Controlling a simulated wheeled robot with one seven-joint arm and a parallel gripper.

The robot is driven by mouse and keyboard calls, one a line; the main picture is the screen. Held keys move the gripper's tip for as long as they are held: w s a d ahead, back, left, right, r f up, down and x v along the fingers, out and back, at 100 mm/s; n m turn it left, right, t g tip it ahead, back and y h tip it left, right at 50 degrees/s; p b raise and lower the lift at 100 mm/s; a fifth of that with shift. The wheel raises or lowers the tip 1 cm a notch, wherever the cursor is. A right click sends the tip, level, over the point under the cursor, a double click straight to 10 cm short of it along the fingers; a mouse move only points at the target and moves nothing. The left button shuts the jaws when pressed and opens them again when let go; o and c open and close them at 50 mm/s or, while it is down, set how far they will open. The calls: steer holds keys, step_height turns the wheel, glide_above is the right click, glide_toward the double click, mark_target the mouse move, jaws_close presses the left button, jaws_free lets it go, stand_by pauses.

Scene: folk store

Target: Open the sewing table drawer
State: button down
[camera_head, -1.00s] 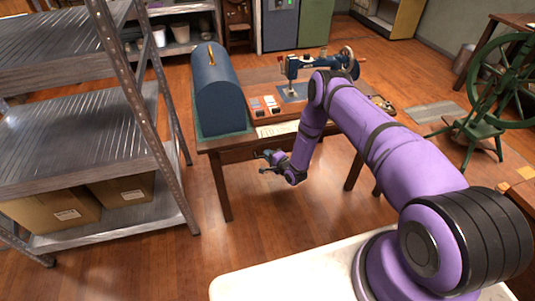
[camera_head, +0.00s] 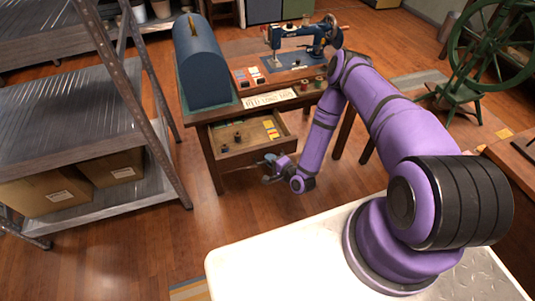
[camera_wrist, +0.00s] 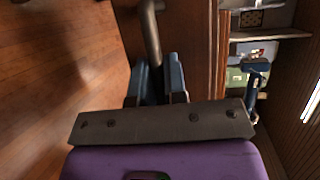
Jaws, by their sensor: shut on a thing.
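The wooden sewing table (camera_head: 212,166) stands in front of me in the head view. Its drawer (camera_head: 258,155) is pulled out toward me, showing small coloured items and dark spools inside. My gripper (camera_head: 268,170) is at the drawer front. In the wrist view my gripper (camera_wrist: 157,78) has its two blue-grey fingers closed around a dark metal bar, the drawer handle (camera_wrist: 150,38). The drawer's wooden front (camera_wrist: 212,60) is just right of the fingers there. In the head view the handle is too small and covered to make out.
On the table are a blue domed case (camera_head: 203,62), a blue sewing machine (camera_head: 300,38) and a paper sign (camera_head: 268,99). A metal shelf (camera_head: 70,115) with cardboard boxes stands left. A green spinning wheel (camera_head: 490,50) is right. The floor between shelf and table is open.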

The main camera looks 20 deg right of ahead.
steer(key=shift+s, duration=0.3)
steer(key=c, duration=1.5)
jaws_free()
steer(key=shift+o, duration=0.2)
steer(key=shift+d, duration=0.1)
steer(key=v, duration=1)
steer(key=shift+s, duration=0.3)
steer(key=shift+d+r, duration=0.1)
